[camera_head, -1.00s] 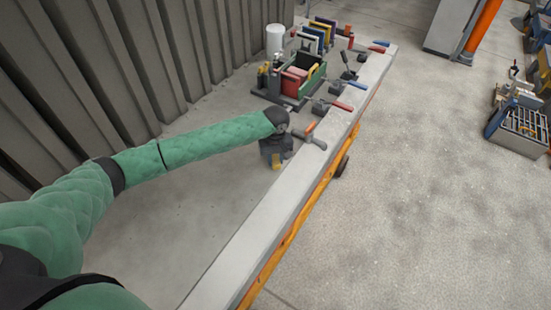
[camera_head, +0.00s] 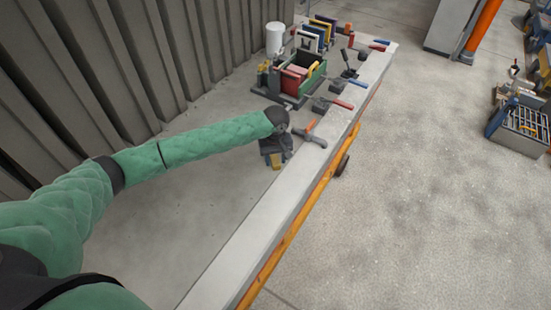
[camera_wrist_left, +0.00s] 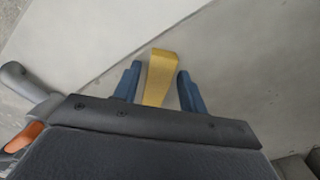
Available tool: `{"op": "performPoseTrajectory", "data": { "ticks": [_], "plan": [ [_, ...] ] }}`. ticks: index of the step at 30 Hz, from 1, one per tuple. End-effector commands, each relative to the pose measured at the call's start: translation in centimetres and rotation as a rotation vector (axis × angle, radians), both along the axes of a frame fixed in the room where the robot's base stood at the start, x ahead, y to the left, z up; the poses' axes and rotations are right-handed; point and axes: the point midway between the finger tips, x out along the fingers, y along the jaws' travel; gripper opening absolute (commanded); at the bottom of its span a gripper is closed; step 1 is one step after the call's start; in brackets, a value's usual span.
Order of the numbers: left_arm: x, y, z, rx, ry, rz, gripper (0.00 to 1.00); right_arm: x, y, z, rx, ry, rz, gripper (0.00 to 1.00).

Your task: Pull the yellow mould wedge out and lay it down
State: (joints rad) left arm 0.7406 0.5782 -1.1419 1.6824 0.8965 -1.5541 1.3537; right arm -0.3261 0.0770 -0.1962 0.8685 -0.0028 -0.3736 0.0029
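The yellow mould wedge (camera_wrist_left: 160,76) shows in the wrist view between the two blue fingers of my left gripper (camera_wrist_left: 157,88). Narrow gaps appear between the fingers and the wedge, so the gripper looks open around it. The wedge's far end reaches past the fingertips, over pale grey concrete near a dark seam. Its near end is hidden by the gripper body. In the head view my left gripper (camera_head: 275,157) is beside the long grey ledge, with a little yellow (camera_head: 276,164) showing under it. My right gripper is not in view.
A grey bar tool with an orange grip (camera_head: 312,136) lies close to my left gripper. Clamps with red and blue handles (camera_head: 341,103) line the ledge (camera_head: 262,220) farther along. A green box (camera_head: 314,78) stands behind. The near ledge is clear.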

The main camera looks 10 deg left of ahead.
Motion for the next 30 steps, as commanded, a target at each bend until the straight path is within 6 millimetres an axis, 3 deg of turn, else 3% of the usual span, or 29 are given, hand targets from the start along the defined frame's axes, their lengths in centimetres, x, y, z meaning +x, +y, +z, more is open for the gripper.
{"op": "performPoseTrajectory", "data": {
  "ticks": [10, 15, 18, 24, 30],
  "plan": [
    [0.0, 0.0, 0.1, 0.000, 0.000, 0.000, 0.52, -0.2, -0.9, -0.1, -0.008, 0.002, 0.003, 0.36],
    [0.1, 0.0, 1.2, -0.001, -0.001, 0.000, 0.52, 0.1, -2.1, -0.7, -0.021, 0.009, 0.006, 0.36],
    [0.1, 0.0, 2.7, -0.001, -0.003, 0.000, 0.52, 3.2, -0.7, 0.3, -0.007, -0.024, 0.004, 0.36],
    [0.1, 0.0, 5.8, -0.001, -0.002, -0.001, 0.52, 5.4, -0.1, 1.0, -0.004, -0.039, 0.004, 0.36],
    [0.1, 0.0, 7.5, 0.000, 0.000, 0.000, 0.52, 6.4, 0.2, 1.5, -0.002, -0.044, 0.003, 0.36]
  ]
}}
